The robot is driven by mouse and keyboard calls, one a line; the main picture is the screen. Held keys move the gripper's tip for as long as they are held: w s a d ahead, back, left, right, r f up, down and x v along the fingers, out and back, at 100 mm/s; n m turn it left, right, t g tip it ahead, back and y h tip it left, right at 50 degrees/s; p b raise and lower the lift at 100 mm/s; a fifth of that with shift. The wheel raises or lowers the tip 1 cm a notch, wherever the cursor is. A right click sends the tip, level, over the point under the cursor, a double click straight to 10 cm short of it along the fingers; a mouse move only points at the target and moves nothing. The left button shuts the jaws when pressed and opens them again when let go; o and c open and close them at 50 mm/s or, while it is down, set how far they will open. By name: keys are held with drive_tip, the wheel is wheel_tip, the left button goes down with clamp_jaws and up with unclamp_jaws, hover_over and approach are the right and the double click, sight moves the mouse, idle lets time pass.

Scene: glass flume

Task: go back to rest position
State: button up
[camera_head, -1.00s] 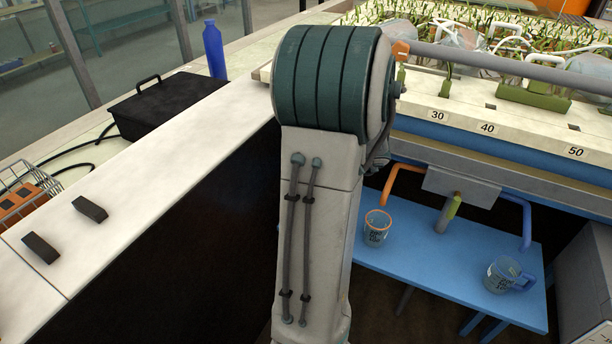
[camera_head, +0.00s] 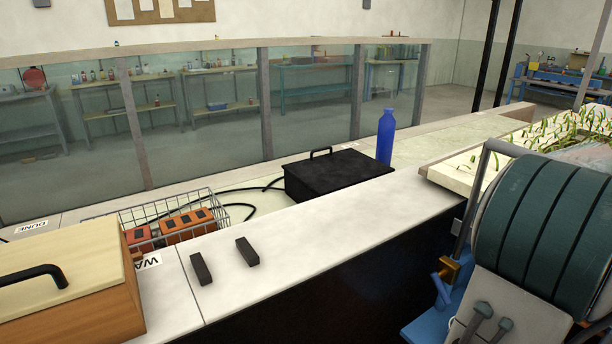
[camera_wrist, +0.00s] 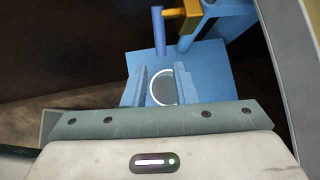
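My gripper (camera_wrist: 161,84) shows in the wrist view, pointing down over a blue surface (camera_wrist: 208,75). Its two fingers stand apart, and neither visibly touches anything. A round pale rim with a grey inside (camera_wrist: 163,88) shows between the fingers; it looks like a cup seen from above, with its near edge hidden by my gripper's body. It looks clear of both fingers. In the head view my arm fills the lower right, and my gripper is out of the picture.
A brass-coloured part (camera_head: 449,269) and blue pipe stand close beside my arm. The pale counter (camera_head: 330,225) holds a black box (camera_head: 335,176), blue bottle (camera_head: 386,137), two dark blocks (camera_head: 247,252), a wire basket (camera_head: 170,220) and a wooden box (camera_head: 75,290). The dark floor left of the gripper looks free.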

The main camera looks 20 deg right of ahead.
drive_tip(key=w+a+r+n+g+y+p, duration=0.2)
drive_tip(key=a+r+n, duration=0.2)
drive_tip(key=a+n, duration=0.55)
drive_tip(key=w+a+r+n+g+y+p, duration=0.15)
drive_tip(key=w+a+r+n+p, duration=0.35)
drive_tip(key=a, duration=0.8)
drive_tip(key=s+a+r+n+g+h+p, duration=0.1)
drive_tip(key=s+a+r+n, duration=0.1)
drive_tip(key=s+a+n, duration=0.3)
drive_tip(key=s+a+r+n+g+h+p, duration=0.1)
drive_tip(key=s+a+n, duration=0.4)
drive_tip(key=n, duration=0.9)
drive_tip(key=a+r+h, duration=0.1)
drive_tip(key=a, duration=0.2)
drive_tip(key=shift+r, duration=0.4)
drive_tip(key=shift+h, duration=0.25)
